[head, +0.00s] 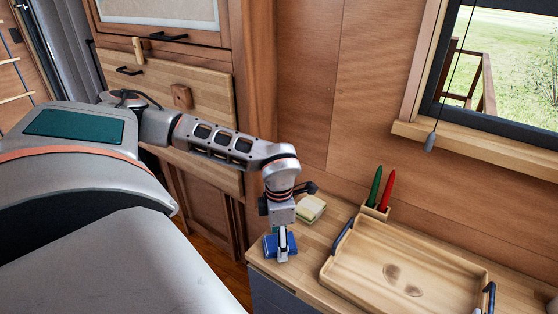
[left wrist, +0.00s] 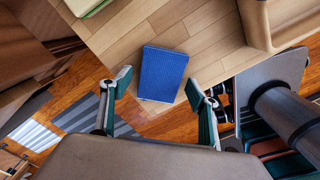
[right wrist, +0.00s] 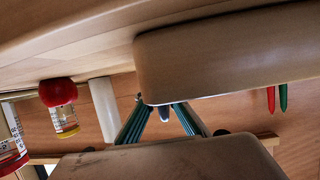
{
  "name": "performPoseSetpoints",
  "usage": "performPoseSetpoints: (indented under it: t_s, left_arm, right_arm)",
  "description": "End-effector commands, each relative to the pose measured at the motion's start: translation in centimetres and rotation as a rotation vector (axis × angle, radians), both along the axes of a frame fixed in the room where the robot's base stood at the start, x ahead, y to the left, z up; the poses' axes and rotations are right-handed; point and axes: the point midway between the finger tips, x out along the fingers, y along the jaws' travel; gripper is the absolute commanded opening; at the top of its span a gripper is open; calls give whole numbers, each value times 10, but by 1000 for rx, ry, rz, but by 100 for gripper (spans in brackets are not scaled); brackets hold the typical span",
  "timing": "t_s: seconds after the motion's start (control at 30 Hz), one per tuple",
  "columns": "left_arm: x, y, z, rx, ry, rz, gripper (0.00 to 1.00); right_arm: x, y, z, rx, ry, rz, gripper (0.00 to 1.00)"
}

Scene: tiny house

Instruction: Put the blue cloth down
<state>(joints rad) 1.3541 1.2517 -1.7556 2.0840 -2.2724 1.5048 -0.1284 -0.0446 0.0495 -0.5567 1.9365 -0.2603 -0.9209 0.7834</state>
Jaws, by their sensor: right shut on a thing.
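The blue cloth (head: 272,250), a folded rectangle, lies on the wooden counter near its left front corner. In the left wrist view the cloth (left wrist: 162,74) lies flat just beyond and between the fingertips. My left gripper (head: 282,245) is over the cloth; in its wrist view the fingers (left wrist: 158,85) stand wide apart, with gaps on both sides of the cloth. My right gripper (right wrist: 160,108) is shut on a dark handle at the edge of the wooden tray (right wrist: 235,50). The tray (head: 345,272) rests on the counter in the head view.
A folded yellow-green cloth (head: 311,209) lies behind the blue one. A red-topped jar (right wrist: 60,100) shows in the right wrist view. The counter edge is close to the blue cloth.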

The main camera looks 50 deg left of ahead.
Motion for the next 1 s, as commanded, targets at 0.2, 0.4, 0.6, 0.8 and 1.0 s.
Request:
performPoseSetpoints:
  t_s: [0.2,0.4,0.6,0.8,1.0]
  left_arm:
    - [0,0,1,0,0,0,60]
    - [1,0,19,-1,-3,1,60]
    - [1,0,60,0,-4,1,60]
    - [1,0,98,-1,-3,-1,60]
    - [0,0,119,-1,-1,-1,60]
  right_arm:
    - [0,0,1,0,-1,0,0]
    - [0,0,1,0,-1,0,0]
    - [0,0,1,0,-1,0,0]
    - [0,0,1,0,-1,0,0]
    - [0,0,1,0,-1,0,0]
